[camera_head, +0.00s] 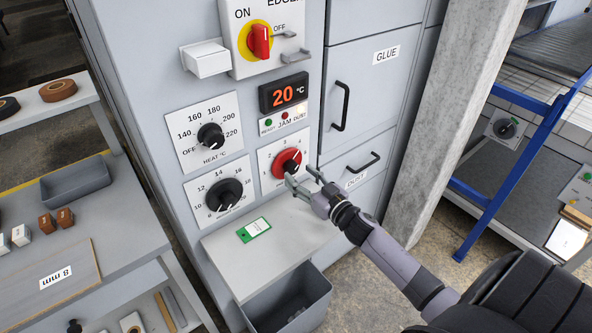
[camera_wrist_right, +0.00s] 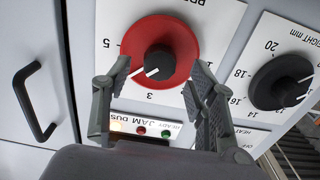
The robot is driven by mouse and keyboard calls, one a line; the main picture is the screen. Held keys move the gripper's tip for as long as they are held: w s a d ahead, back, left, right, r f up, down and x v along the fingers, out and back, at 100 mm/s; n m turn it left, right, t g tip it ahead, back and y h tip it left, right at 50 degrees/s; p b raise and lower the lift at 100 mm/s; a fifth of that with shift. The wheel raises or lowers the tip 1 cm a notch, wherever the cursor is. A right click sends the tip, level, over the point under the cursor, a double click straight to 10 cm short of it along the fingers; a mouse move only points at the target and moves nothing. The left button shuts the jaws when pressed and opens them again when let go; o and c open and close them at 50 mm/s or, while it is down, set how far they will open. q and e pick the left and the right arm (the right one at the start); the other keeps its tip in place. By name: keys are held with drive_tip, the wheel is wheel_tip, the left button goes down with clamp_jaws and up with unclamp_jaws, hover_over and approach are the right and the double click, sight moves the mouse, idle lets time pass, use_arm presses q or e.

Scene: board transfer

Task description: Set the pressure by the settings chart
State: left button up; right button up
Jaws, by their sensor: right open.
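The red pressure knob (camera_head: 287,162) sits on a white dial plate on the machine's front. In the right wrist view, upside down, the red knob (camera_wrist_right: 180,52) shows a black centre and a white pointer aimed down-left, between the 3 and the 5. My right gripper (camera_head: 305,177) is open at the knob's lower right. In the wrist view its fingertips (camera_wrist_right: 160,80) stand either side of the knob's lower part; I cannot tell whether they touch it. A paper on a clipboard (camera_head: 567,237) lies at the far right, its text unreadable. My left gripper is out of view.
Nearby are the heat knob (camera_head: 210,136), the height knob (camera_head: 224,194), the 20 °C display (camera_head: 284,94) and the red ON/OFF switch (camera_head: 259,40). A grey bin (camera_head: 290,302) stands underneath. Drawer handles (camera_head: 341,106) project at the right.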

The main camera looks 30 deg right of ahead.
sight(290, 166)
drive_tip(key=shift+w+a, duration=0.15)
drive_tip(key=shift+w, duration=1.3)
drive_tip(key=c, duration=1.1)
drive_tip(key=shift+c, duration=0.2)
